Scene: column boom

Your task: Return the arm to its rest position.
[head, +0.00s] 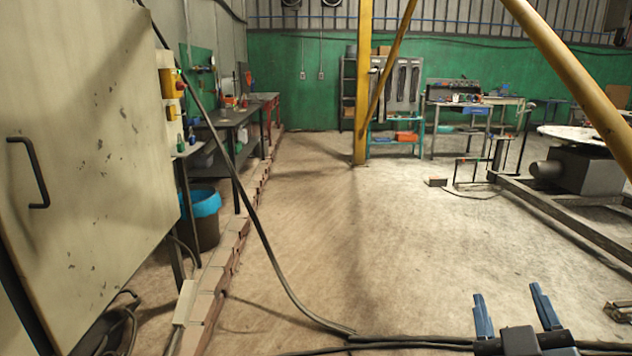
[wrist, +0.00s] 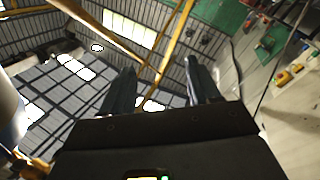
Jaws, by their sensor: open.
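My gripper (head: 512,312) shows at the bottom right of the head view, with its two blue-grey fingers pointing up and apart. Nothing is between them. In the wrist view the gripper (wrist: 160,88) has its dark fingers spread, with the roof and yellow beams behind them. The gripper is empty and touches nothing that I can see. The rest of my arm is mostly outside the head view.
A large beige cabinet (head: 95,150) stands close on the left. Black cables (head: 300,300) hang beside it and run along the floor. A yellow column (head: 362,90) stands mid-room. A machine frame (head: 570,215) is at right. The middle floor (head: 340,235) is clear.

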